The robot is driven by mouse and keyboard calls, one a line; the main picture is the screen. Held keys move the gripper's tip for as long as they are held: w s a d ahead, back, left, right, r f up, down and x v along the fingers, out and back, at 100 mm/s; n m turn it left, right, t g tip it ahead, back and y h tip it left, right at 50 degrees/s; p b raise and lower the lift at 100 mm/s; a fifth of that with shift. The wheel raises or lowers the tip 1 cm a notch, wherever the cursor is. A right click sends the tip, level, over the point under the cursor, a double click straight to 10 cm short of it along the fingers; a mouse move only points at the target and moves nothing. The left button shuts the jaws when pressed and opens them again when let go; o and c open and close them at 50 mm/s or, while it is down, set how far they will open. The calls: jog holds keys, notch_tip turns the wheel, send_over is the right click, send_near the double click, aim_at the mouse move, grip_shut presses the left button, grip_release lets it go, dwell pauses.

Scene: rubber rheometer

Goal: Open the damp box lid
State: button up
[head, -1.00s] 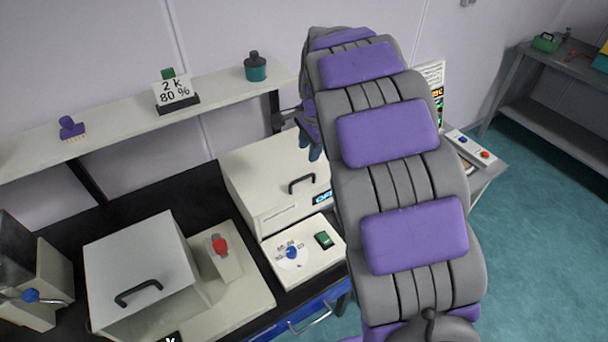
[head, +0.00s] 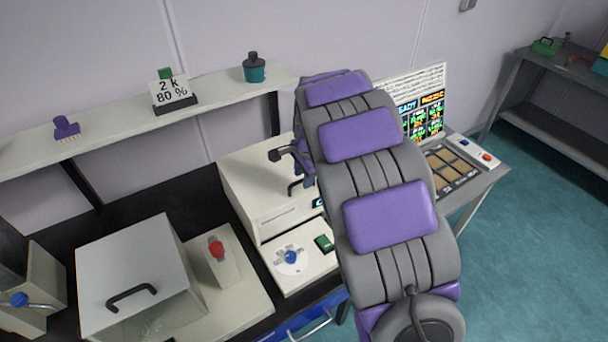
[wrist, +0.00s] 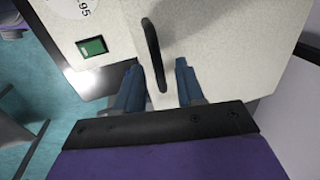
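A cream box (head: 258,185) with a black handle (head: 294,188) on its lid stands on the bench at centre; my arm covers its right side. A second, pale box (head: 135,265) with its own black handle (head: 131,295) stands at lower left. I cannot tell from labels which one is the damp box. In the wrist view, my gripper (wrist: 158,88) has its two blue fingers apart, on either side of the cream box's handle (wrist: 153,50). Gaps show between fingers and handle. The fingertips are hidden behind my arm in the head view. Both lids look closed.
A panel with a blue dial (head: 291,257) and green switch (head: 324,243) fronts the cream box. A red knob (head: 216,249) is left of it. A shelf (head: 120,121) holds a brush, a sign and a teal bottle (head: 254,68). A side table with a screen (head: 426,120) is right.

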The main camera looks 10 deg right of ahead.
jog(key=shift+c, duration=0.3)
grip_shut()
jog(key=shift+r, duration=0.1)
